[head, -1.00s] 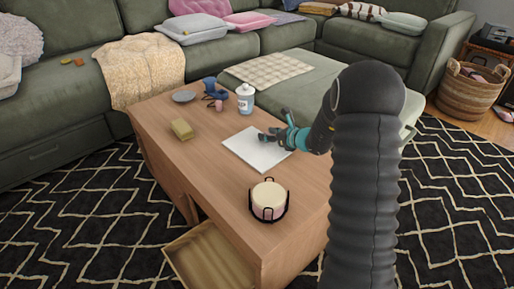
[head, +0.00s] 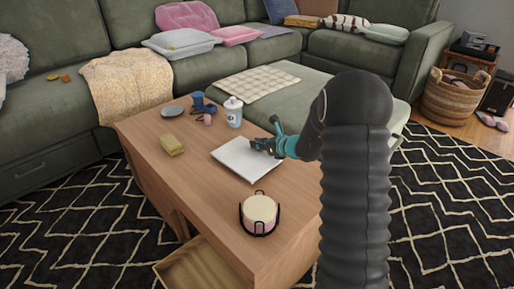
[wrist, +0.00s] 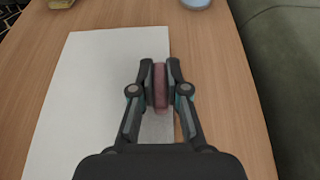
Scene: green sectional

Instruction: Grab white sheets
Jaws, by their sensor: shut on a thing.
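The white sheets (head: 236,158) lie as a flat white rectangle on the wooden coffee table (head: 190,190). In the wrist view the white sheets (wrist: 90,110) fill the left and middle, and their right edge runs under my gripper. My gripper (head: 262,147) is at the right part of the sheets. In the wrist view my gripper (wrist: 160,82) is shut on a narrow pinkish-red thing (wrist: 159,90) between its fingers. What this thing is, and whether the fingers also pinch the paper, I cannot tell.
A white bottle (head: 233,113), a blue item (head: 202,104) and a grey dish (head: 172,112) stand behind the sheets. A yellow block (head: 172,145) lies left. A candle in a black holder (head: 259,215) stands in front. An open drawer (head: 190,270) juts out below.

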